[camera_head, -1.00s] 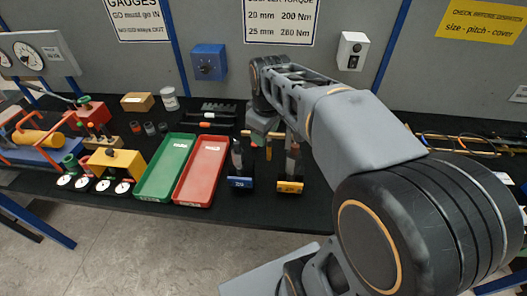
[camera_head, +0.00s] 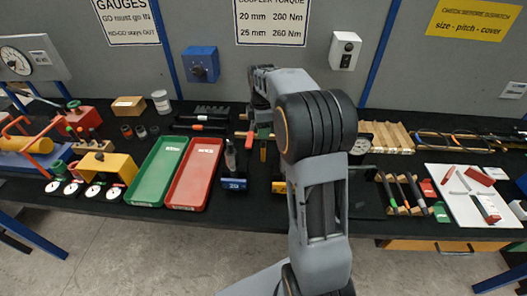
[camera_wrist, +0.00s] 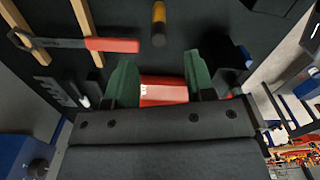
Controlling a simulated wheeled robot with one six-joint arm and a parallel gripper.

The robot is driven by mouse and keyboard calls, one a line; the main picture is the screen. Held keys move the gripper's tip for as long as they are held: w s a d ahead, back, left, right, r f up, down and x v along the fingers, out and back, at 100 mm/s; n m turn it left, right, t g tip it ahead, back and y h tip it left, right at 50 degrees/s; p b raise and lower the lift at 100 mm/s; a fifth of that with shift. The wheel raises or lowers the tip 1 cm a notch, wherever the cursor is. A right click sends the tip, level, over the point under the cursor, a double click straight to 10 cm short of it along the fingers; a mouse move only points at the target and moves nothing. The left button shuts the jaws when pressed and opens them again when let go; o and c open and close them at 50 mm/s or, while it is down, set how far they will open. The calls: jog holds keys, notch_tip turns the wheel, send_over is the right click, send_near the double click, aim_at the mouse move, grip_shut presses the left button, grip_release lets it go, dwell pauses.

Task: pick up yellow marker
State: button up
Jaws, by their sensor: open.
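The yellow marker (camera_wrist: 158,22) shows in the wrist view as a short yellow and dark cylinder at the top middle, ahead of my fingertips and apart from them. In the head view, a small yellow upright piece (camera_head: 263,151) beside my arm seems to be the same marker. My gripper (camera_wrist: 158,62) has two green fingers spread wide with nothing held between them. In the head view, my arm hides most of the gripper.
A red-handled tool (camera_wrist: 112,45) lies left of the marker, near wooden strips (camera_wrist: 83,18). The red tray (camera_head: 196,172) and green tray (camera_head: 159,172) stand left of my arm. A blue-labelled holder (camera_head: 234,184) is close by. A white board (camera_head: 460,205) lies right.

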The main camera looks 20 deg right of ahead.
aim_at(263, 142)
jog(key=shift+d+f+p, duration=0.15)
jog(key=shift+f+p, duration=0.25)
jog(key=shift+f, duration=2.75)
grip_shut()
